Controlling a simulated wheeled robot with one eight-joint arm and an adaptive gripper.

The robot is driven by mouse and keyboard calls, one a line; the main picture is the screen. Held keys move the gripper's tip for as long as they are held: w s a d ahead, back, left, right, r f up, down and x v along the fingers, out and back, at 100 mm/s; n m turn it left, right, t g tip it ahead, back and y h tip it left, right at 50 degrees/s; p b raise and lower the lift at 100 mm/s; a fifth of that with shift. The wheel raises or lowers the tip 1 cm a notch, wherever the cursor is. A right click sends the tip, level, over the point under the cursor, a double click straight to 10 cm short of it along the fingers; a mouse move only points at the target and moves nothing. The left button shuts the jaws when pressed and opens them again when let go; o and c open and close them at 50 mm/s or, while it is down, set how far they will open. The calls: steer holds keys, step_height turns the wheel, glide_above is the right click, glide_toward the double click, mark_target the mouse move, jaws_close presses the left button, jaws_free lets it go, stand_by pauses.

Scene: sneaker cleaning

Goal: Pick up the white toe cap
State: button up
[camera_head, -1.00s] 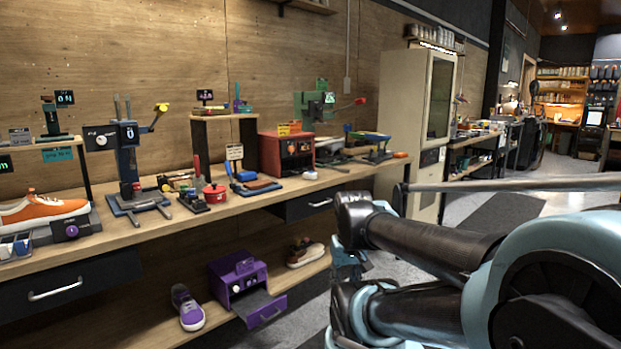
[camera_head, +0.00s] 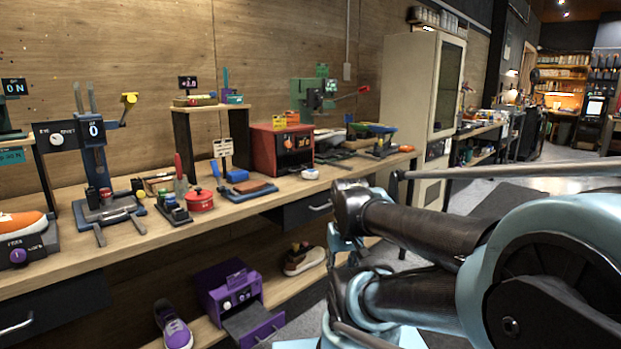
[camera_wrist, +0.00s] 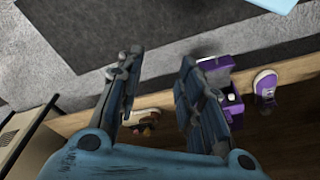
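A small white rounded piece (camera_head: 310,174) lies near the front edge of the workbench, right of a brown block; it may be the white toe cap, but it is too small to be sure. My gripper (camera_wrist: 161,62) is open in the wrist view, its two fingers apart with nothing between them. It points down over grey floor in front of the bench, away from the white piece. In the head view my arm is at the right and its fingers are hard to make out.
The workbench (camera_head: 150,235) carries several tools, a red box (camera_head: 283,150) and a red pot (camera_head: 200,200). Below, a lower shelf holds a purple machine (camera_head: 228,290), a purple sneaker (camera_head: 173,325) and a brown shoe (camera_head: 302,260). A tall cabinet (camera_head: 418,100) stands beyond the bench.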

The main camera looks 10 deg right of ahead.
steer(key=o, duration=0.5)
steer(key=shift+s+r, duration=0.25)
steer(key=shift+c, duration=0.2)
steer(key=o, duration=0.4)
steer(key=shift+a+r, duration=0.15)
steer(key=shift+r, duration=0.1)
steer(key=w+a+r+n+t+y, duration=0.1)
steer(key=w+a+r+y, duration=0.15)
steer(key=w, duration=0.35)
steer(key=w+a+r+n+t+y, duration=0.1)
steer(key=w+a+r+n+y, duration=0.15)
steer(key=w, duration=0.35)
steer(key=n+t+y, duration=0.4)
steer(key=t+y, duration=0.1)
steer(key=t, duration=0.4)
glide_toward(311, 171)
steer(key=shift+m, duration=0.25)
steer(key=x, duration=0.5)
steer(key=shift+w+d+f, duration=0.2)
steer(key=shift+w+f, duration=0.05)
steer(key=shift+f, duration=0.05)
steer(key=shift+x, duration=2.6)
